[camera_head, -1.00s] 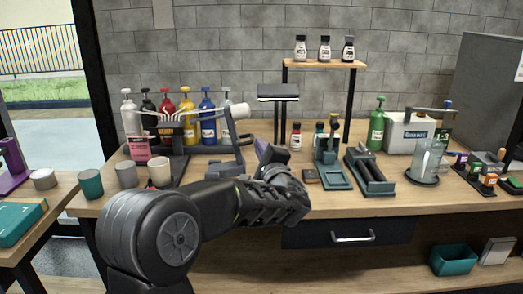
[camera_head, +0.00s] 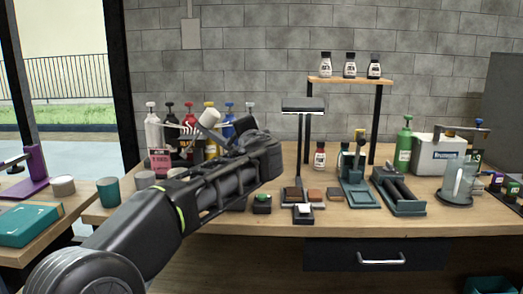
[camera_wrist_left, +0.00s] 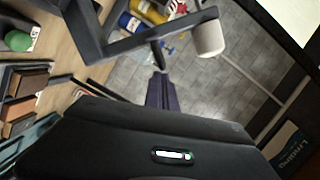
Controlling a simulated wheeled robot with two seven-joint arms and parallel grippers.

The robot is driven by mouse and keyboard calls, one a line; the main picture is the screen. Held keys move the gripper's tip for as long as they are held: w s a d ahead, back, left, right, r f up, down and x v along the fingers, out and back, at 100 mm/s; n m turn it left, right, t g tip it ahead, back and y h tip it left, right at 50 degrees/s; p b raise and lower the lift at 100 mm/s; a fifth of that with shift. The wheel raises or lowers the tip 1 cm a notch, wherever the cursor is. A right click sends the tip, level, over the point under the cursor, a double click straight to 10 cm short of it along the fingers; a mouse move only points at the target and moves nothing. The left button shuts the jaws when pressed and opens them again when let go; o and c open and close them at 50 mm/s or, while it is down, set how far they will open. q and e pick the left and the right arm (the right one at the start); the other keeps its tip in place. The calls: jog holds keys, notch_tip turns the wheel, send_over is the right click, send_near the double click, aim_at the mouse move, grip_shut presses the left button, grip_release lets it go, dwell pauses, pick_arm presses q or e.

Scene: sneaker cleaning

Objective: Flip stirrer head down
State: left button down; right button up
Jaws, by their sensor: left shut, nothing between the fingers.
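The stirrer has a white cylindrical head (camera_head: 208,117), raised and tilted above the back left of the bench. It also shows in the left wrist view (camera_wrist_left: 208,38), beside a dark angular frame. My left arm reaches over the bench from the lower left, and its wrist covers most of the stirrer's stand in the head view. My left gripper (camera_wrist_left: 161,92) is shut and empty, with its fingertips close to the dark frame, left of and below the white head in the wrist view. I cannot tell whether they touch the frame. My right gripper is not in view.
Several pump bottles (camera_head: 152,128) stand behind the stirrer. Cups (camera_head: 108,191) stand at the bench's left.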

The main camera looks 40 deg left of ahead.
aim_at(208, 135)
pick_arm(q)
jog(key=s+a+n, duration=0.1)
jog(key=a, duration=0.1)
jog(key=s+a+n+h+b, duration=0.1)
jog(key=s+a+n, duration=0.1)
jog(key=a, duration=0.1)
jog(key=s+a+n+h+b, duration=0.1)
jog(key=s+a+n, duration=0.1)
jog(key=shift+s+a+f, duration=0.2)
jog(key=shift+s+f, duration=0.05)
jog(key=shift+f, duration=0.05)
jog(key=shift+s+a+f, duration=0.15)
jog(key=shift+s+a, duration=0.1)
jog(key=shift+s+a+f, duration=0.35)
jog(key=shift+s+a, duration=0.1)
jog(key=shift+a, duration=0.15)
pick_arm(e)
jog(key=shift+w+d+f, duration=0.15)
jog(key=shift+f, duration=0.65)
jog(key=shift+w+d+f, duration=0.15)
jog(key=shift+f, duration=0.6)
